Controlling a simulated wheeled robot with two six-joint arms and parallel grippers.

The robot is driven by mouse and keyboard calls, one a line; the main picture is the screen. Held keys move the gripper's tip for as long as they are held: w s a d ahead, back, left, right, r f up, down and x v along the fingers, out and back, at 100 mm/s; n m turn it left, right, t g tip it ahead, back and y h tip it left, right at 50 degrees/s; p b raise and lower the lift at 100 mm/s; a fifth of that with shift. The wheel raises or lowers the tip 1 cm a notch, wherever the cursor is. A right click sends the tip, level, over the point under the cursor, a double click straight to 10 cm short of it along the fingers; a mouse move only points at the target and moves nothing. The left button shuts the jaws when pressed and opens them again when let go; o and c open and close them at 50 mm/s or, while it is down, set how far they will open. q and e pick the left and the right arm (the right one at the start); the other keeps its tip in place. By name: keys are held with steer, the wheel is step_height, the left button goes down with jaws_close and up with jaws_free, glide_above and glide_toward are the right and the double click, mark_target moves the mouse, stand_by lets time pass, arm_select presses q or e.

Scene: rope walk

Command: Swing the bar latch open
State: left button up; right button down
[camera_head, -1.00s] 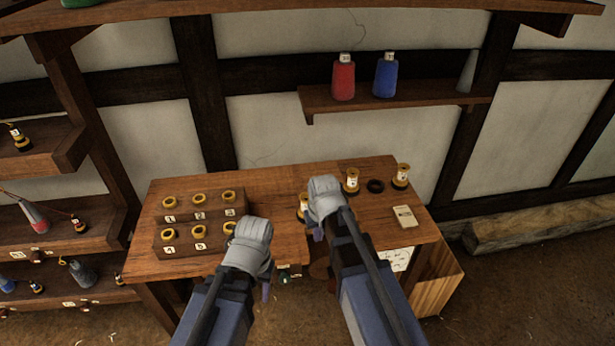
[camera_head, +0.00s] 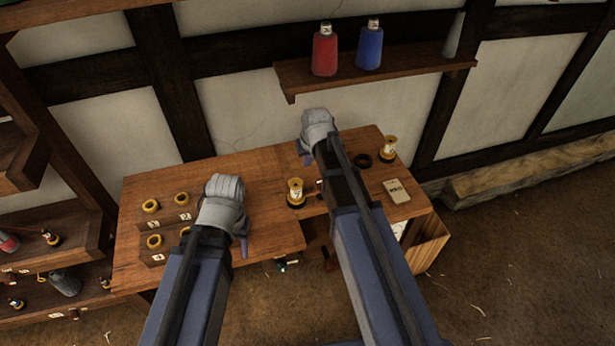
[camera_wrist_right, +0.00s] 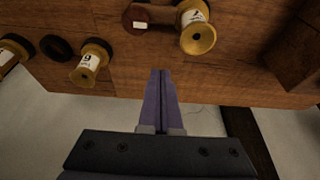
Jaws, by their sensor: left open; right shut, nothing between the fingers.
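I cannot make out a bar latch in either view. My left gripper (camera_head: 243,246) is over the workbench (camera_head: 262,168), just right of the ring rack; its fingers are mostly hidden behind its grey wrist. A spool (camera_head: 296,193) stands on the bench between the two arms.
Another spool (camera_head: 388,149), a dark ring (camera_head: 362,160) and a pale tag card (camera_head: 397,191) are right of my right arm. The rack's yellow rings (camera_head: 151,206) are at left.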

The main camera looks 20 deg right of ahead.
mark_target(315, 188)
steer(key=b+x, duration=1)
steer(key=x, duration=0.1)
steer(key=shift+s, duration=0.15)
steer(key=s, duration=0.1)
steer(key=s+r, duration=0.1)
steer(key=s, duration=0.1)
steer(key=shift+s+d+p, duration=0.1)
steer(key=shift+s+p, duration=0.15)
steer(key=shift+p, duration=0.1)
steer(key=shift+s, duration=0.35)
steer(key=shift+w, duration=0.1)
